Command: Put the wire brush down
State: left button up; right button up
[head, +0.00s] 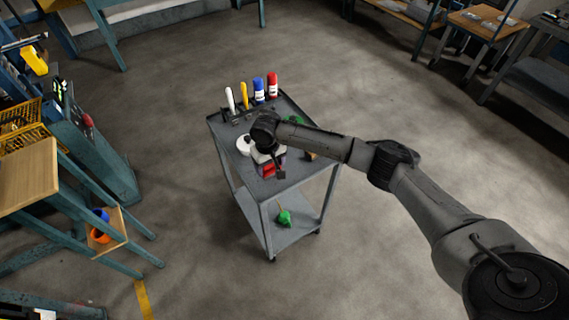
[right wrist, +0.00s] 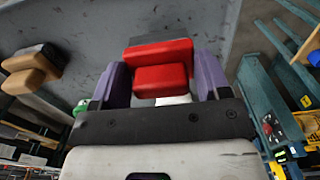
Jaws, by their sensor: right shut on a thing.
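The wire brush, a red two-part block, is between the purple fingers of my right gripper (right wrist: 160,85). The brush shows in the right wrist view (right wrist: 160,52) and partly under the wrist in the head view (head: 266,170). My right gripper (head: 270,168) points down over the front part of the grey cart top (head: 283,183) and is shut on the brush. Its bristles are not visible, and I cannot tell whether it touches the cart top. My left gripper is out of view.
White, yellow, blue and red upright things (head: 259,92) stand along the cart's back edge. A white round thing (head: 244,146) is left of the gripper. A tan block (head: 311,155) and a green thing (head: 292,119) are on the right. Another green thing (head: 284,217) lies on the lower shelf.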

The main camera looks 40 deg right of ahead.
aim_at(271, 167)
notch_tip(271, 167, down, 2)
jog(key=shift+s+d+f, duration=0.1)
jog(key=shift+s+f, duration=0.05)
jog(key=shift+f, duration=0.35)
jog(key=shift+c, duration=0.3)
jog(key=shift+d+f, duration=0.1)
jog(key=shift+f, duration=0.15)
jog(key=shift+c, duration=1.2)
jog(key=shift+f, duration=0.15)
jog(key=o, duration=1.1)
jog(key=shift+s, duration=0.15)
